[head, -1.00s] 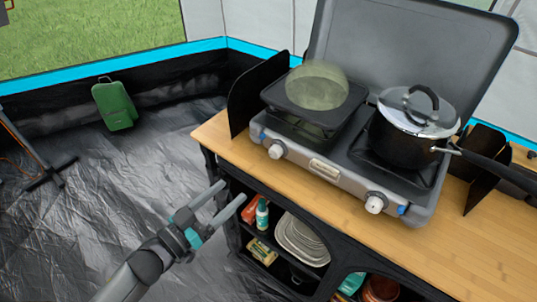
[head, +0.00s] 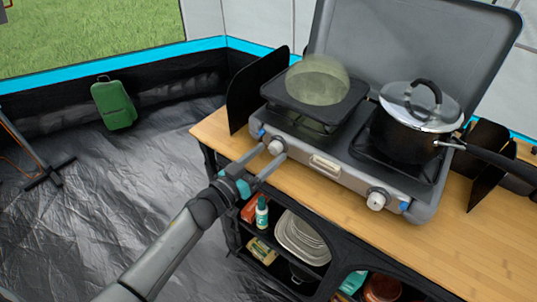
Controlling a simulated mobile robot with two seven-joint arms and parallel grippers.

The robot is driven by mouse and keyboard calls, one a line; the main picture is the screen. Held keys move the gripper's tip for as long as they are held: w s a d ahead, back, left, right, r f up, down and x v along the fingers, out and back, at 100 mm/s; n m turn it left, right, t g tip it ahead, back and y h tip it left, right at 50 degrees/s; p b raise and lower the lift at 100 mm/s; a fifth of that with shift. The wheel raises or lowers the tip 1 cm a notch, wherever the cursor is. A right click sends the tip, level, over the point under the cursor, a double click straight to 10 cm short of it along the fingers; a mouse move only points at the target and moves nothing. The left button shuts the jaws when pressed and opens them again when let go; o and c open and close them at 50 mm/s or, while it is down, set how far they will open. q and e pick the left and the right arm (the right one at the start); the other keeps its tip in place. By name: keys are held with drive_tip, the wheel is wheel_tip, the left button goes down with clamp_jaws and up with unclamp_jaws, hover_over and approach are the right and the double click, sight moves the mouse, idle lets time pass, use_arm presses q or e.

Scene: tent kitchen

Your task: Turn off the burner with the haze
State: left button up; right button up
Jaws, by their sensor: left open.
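The camp stove (head: 325,166) stands on the wooden counter with its lid raised. A yellowish-green haze (head: 317,80) hangs over the left burner, above a flat black plate (head: 335,108). The left knob (head: 278,147), pale and round, is on the stove's front below that burner. The right knob (head: 377,199) is on the front below the pot. My left gripper (head: 268,162) is open, its two fingers pointing up at the left knob, with the tips close to it. I cannot tell whether they touch it. My right gripper is not in view.
A black lidded pot (head: 405,140) sits on the right burner, its handle reaching right. Black wind shields (head: 255,90) flank the stove. The wooden counter (head: 330,205) has a clear front strip. Shelves below hold plates (head: 300,238) and bottles.

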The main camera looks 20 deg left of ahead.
use_arm(q)
drive_tip(key=shift+w+d, duration=0.2)
drive_tip(key=shift+w, duration=0.2)
clamp_jaws()
idle(0.4)
